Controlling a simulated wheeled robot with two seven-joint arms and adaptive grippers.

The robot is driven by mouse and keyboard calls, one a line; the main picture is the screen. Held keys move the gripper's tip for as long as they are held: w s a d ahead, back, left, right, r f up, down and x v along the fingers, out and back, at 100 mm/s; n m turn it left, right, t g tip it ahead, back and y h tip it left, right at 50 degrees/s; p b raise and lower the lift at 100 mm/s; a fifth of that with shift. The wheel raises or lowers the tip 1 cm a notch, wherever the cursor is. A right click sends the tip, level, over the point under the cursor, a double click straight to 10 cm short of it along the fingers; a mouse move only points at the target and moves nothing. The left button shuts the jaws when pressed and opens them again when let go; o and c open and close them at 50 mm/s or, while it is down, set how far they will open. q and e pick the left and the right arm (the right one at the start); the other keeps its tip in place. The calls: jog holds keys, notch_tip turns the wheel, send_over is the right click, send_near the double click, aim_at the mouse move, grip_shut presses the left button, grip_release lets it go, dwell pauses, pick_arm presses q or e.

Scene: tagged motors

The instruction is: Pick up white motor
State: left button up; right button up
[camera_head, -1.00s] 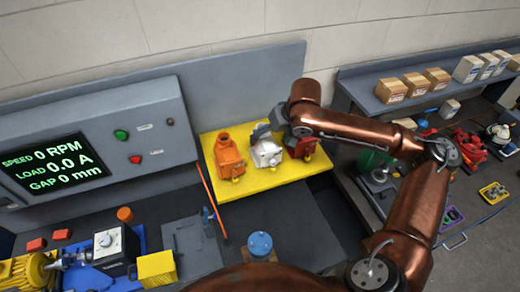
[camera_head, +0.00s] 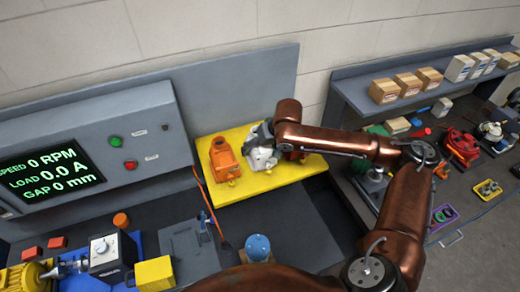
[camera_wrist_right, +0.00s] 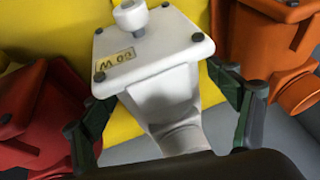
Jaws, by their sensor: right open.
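The white motor (camera_head: 262,158) stands on the yellow board (camera_head: 240,191) between an orange motor (camera_head: 223,159) and a red motor. My right gripper (camera_head: 266,136) is at it from above, and my arm hides part of it and most of the red motor. In the right wrist view the white motor (camera_wrist_right: 165,75) fills the middle, with a small tag and a round shaft end. My right gripper (camera_wrist_right: 170,92) is open there, with one finger on each side of the white body. I cannot tell whether the fingers touch it. My left gripper is out of view.
In the right wrist view the red motor (camera_wrist_right: 40,110) is close on the left and the orange motor (camera_wrist_right: 275,50) close on the right. A grey control panel (camera_head: 90,160) stands left of the board. A shelf with boxes (camera_head: 408,86) stands right.

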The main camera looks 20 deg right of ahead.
jog(key=c, duration=2.1)
jog(key=shift+w+d+r, duration=0.1)
jog(key=shift+w+r, duration=0.05)
jog(key=shift+r, duration=0.1)
jog(key=shift+c, duration=0.5)
